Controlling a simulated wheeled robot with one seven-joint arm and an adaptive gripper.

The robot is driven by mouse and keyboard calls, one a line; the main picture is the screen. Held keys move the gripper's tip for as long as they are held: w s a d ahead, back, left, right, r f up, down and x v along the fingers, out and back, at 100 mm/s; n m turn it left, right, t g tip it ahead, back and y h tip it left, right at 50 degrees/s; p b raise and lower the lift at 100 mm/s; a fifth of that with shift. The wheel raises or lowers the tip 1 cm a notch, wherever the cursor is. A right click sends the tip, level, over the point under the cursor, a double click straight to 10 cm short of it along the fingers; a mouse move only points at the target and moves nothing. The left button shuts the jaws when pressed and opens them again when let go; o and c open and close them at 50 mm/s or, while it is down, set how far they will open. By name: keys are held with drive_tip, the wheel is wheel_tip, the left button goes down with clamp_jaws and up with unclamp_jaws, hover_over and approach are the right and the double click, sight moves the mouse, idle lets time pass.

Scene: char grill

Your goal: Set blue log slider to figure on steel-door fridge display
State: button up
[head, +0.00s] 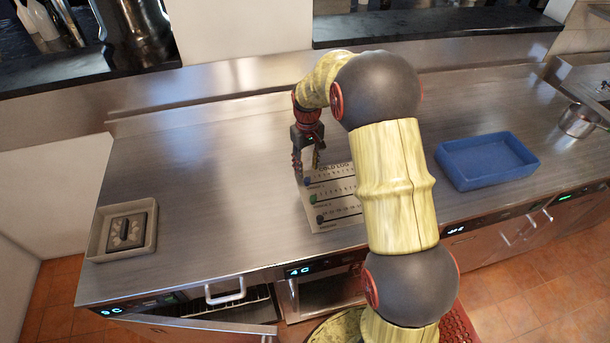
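The cold log board (345,212) lies on the steel counter, partly hidden behind my arm. Its rows have printed scales and slots. A blue slider (307,182) is at the left end of the top row, a green slider (313,198) in the middle row and a dark slider (320,218) in the bottom row. My gripper (308,168) points down over the blue slider with its fingers apart; contact cannot be told. Fridge displays on the counter front include one reading about 0C (110,311) and one reading 4 C (300,271). Others are too small to read surely.
A blue tray (488,178) sits right of my arm. A pale tray (150,239) with a dark grey block is at the left. A metal pot (577,120) stands far right. Fridge fronts below look partly open. The counter's left middle is clear.

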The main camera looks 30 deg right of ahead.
sight(307, 179)
wheel_tip(307, 179, down, 5)
drive_tip(key=shift+f+b, duration=0.2)
drive_tip(key=shift+b, duration=0.1)
drive_tip(key=c, duration=0.3)
clamp_jaws()
idle(0.7)
